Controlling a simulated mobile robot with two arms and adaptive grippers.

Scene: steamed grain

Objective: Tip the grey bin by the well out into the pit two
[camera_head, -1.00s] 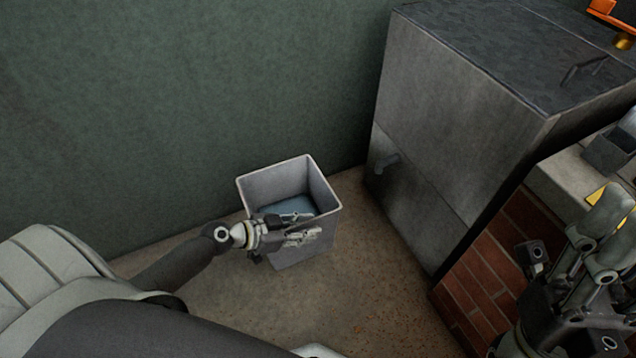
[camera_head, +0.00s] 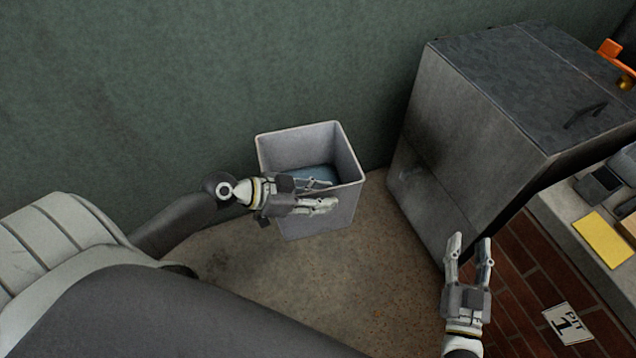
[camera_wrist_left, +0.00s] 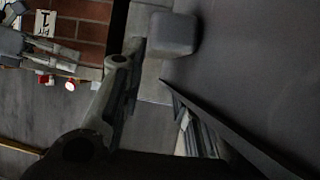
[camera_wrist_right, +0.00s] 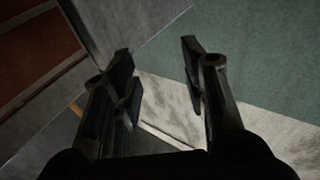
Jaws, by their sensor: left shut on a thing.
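The grey bin (camera_head: 325,218) is upright near the green wall in the head view, with something blue-grey (camera_head: 312,175) inside. It appears raised off the floor. My left gripper (camera_head: 322,195) is shut on the bin's near wall at the rim. In the left wrist view the bin's grey wall (camera_wrist_left: 265,75) fills the right side. My right gripper (camera_head: 468,245) is open and empty, in front of the grey cabinet. Its two fingers also stand apart in the right wrist view (camera_wrist_right: 163,75). A sign reading "PIT 1" (camera_head: 567,323) is on the brick face. I see no pit two.
A large grey metal cabinet (camera_head: 455,150) stands right of the bin. A brick structure (camera_head: 520,290) with a pale ledge is beyond it, with a yellow item (camera_head: 603,240) and a dark box (camera_head: 598,186) on top. The brown floor (camera_head: 340,290) before the bin is clear.

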